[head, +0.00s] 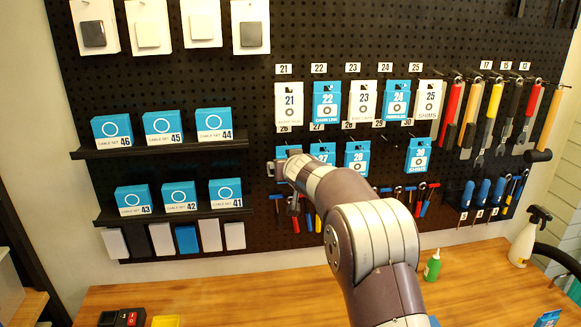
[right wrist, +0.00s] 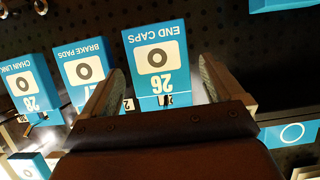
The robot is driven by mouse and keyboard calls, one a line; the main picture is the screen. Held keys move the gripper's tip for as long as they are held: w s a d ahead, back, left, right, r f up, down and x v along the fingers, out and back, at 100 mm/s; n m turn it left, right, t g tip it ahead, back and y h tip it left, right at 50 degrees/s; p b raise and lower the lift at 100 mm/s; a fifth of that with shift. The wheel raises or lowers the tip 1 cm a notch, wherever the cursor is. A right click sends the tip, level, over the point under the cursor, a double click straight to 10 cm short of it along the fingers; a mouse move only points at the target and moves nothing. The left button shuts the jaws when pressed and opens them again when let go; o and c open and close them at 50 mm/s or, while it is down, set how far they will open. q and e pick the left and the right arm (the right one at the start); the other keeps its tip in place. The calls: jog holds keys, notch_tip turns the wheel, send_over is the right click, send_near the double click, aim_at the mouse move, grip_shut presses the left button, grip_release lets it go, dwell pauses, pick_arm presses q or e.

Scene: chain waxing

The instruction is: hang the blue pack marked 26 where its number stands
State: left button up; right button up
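The blue pack marked 26, END CAPS (right wrist: 157,60), shows upside down in the right wrist view, in line with packs 27 and 28. In the head view only its top (head: 288,151) shows, just below the number label 26 (head: 284,128); my gripper hides the rest. My right gripper (right wrist: 160,66) has one finger on each side of the pack, with a narrow dark gap beside the right finger; it looks open. It also shows in the head view (head: 291,172). A hook end seems to show at the pack's hanging edge. My left gripper is out of view.
Blue packs 27 (head: 323,150), 28 (head: 357,157) and 30 (head: 418,155) hang to the right, with a bare spot under 29. Packs 21 to 25 hang above. Shelves of blue boxes (head: 162,127) are at left. Tools hang below and right. A wooden table (head: 230,300) stands in front.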

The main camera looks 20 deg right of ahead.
jog(key=shift+s, duration=0.1)
jog(key=b+v, duration=0.2)
jog(key=v, duration=1)
jog(key=shift+s, duration=0.25)
jog(key=shift+a, duration=0.1)
jog(key=s+a+f+n+g+y+b, duration=0.1)
jog(key=s+a+f+g, duration=0.15)
jog(key=s+f, duration=0.45)
jog(key=s+a+f+n+g+y+b, duration=0.1)
jog(key=s+f+g, duration=0.25)
jog(key=f, duration=0.75)
jog(key=s+a+f+g+b, duration=0.1)
jog(key=s+a+f+g, duration=0.1)
jog(key=s+a+f, duration=0.2)
jog(key=s+a+f+n+g+y+b, duration=0.1)
jog(key=s+a+f+g+b, duration=0.1)
jog(key=s+f, duration=0.9)
jog(key=shift+s+a+f+g, duration=0.25)
jog(key=shift+s+a+g, duration=0.55)
jog(key=shift+s+a, duration=0.1)
